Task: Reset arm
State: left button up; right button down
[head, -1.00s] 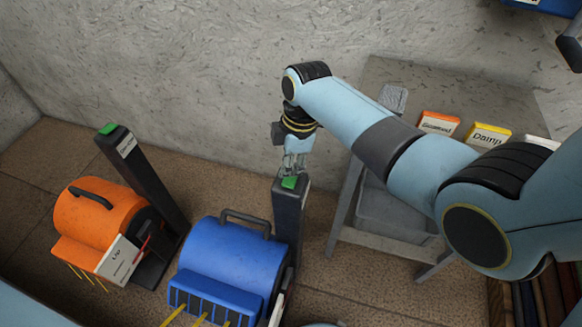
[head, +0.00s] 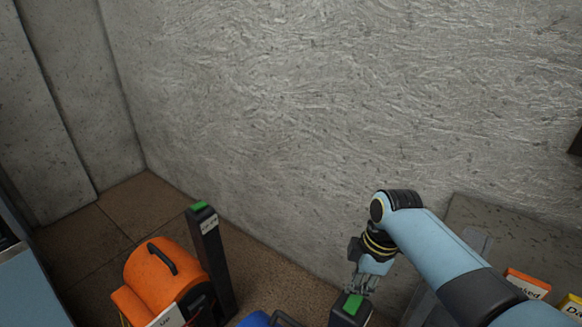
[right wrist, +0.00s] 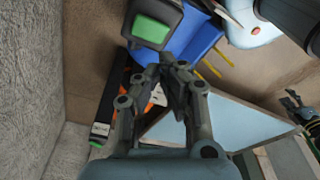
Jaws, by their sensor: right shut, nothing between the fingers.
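My right gripper (head: 362,285) points down, shut and empty, just above the green-topped dark post (head: 350,308) at the bottom of the head view. In the right wrist view its fingertips (right wrist: 168,65) are together beside the green top (right wrist: 151,31); I cannot tell whether they touch it. The blue scrubber (head: 256,320) beside that post is mostly cut off below; its blue body (right wrist: 196,38) shows behind the fingers. What looks like my left gripper (right wrist: 293,106) is small and dark at the right of the wrist view; its jaws are unclear.
An orange scrubber (head: 158,277) with a black handle stands at left, next to another green-topped post (head: 211,250). The rough grey wall (head: 300,110) rises behind. A grey stand (head: 490,215) and an orange-labelled box (head: 527,283) are at right.

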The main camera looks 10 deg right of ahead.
jog(key=s+d+f+m+h+b, duration=0.1)
jog(key=s+d+f+m+b, duration=0.2)
jog(key=s+f, duration=0.8)
jog(key=s+d+f+m+b, duration=0.2)
jog(key=s+f+m+b, duration=0.2)
jog(key=s+f, duration=0.8)
jog(key=s+d+f+m+h+b, duration=0.1)
jog(key=s+d+f+m+b, duration=0.2)
jog(key=s, duration=1.6)
notch_tip(320, 180, down, 8)
jog(key=m, duration=0.4)
jog(key=shift+s+d+f+h, duration=0.15)
jog(key=shift+d+f+h, duration=0.05)
jog(key=shift+d+h, duration=0.15)
